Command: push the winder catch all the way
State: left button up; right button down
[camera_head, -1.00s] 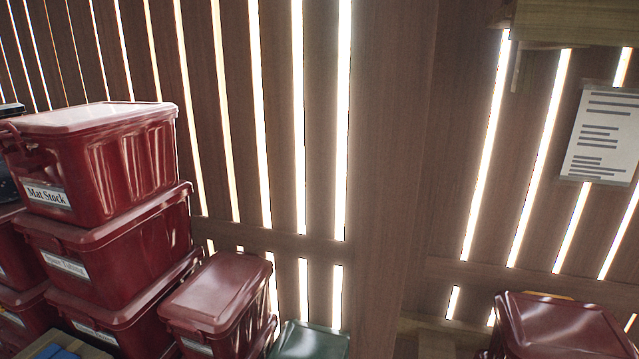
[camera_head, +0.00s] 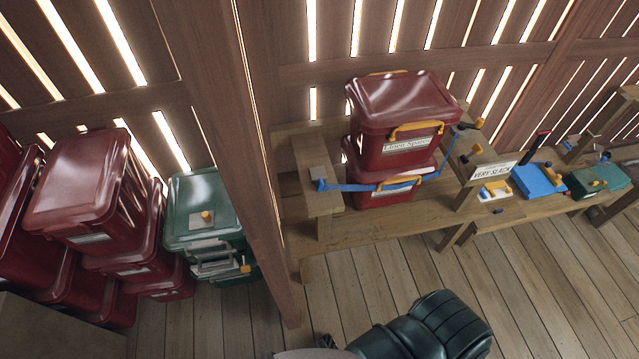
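A blue strap (camera_head: 365,187) runs from a small grey fitting (camera_head: 319,184) on the left wooden post, across the stacked red bins, to the right wooden post. On top of the right post sits a small dark and orange fitting (camera_head: 476,123), which may be the winder and its catch. A second orange and dark part (camera_head: 470,154) shows just below it. They are too small to tell the catch's position. A sign (camera_head: 494,170) reading "VERY SLACK" is on the post's right. Neither gripper shows clearly. A dark ribbed part of mine fills the bottom middle.
Two red lidded bins (camera_head: 405,105) with orange handles are stacked on the wooden bench (camera_head: 350,232). A blue box (camera_head: 538,180) and a green box (camera_head: 585,183) stand farther right. Red bins (camera_head: 85,190) and a green bin (camera_head: 200,205) stand left. The plank floor (camera_head: 545,270) is clear at right.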

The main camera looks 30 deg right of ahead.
aim_at(477, 150)
jog(key=l+z, duration=0.1)
jog(key=z, duration=3)
jog(key=i, duration=1.85)
jog(key=i+l, duration=0.1)
jog(key=i, duration=0.6)
jog(key=i+l+u, duration=0.1)
jog(key=i, duration=0.55)
jog(key=i+l, duration=0.15)
jog(key=i, duration=0.55)
jog(key=u, duration=0.4)
jog(key=i+u, duration=0.1)
jog(key=u, duration=0.75)
jog(key=l+u, duration=0.1)
jog(key=u, duration=0.75)
jog(key=i+l, duration=0.05)
jog(key=l, duration=0.05)
